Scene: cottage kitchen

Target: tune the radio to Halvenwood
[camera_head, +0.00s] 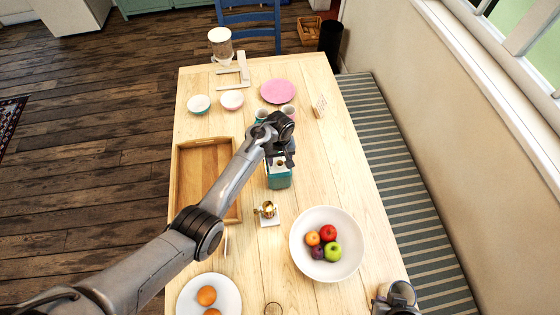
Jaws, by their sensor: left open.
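A small teal box with a pale upper part, which looks like the radio (279,182), stands near the middle of the wooden table. My left gripper (281,162) is over its top, pointing down, with the jaws open. The gripper and wrist cover part of the box, and I cannot tell whether the fingers touch it. Its dial, any station names and the pointer are too small or hidden to read. Part of my right arm (398,294) shows at the bottom right edge; its fingers cannot be made out.
A wooden tray (180,190) lies left of the box. A brass object (267,210) on a white base and a white fruit bowl (300,252) stand nearer. Cups, small bowls (199,104), a pink plate (277,91) and a small card (319,106) are farther back.

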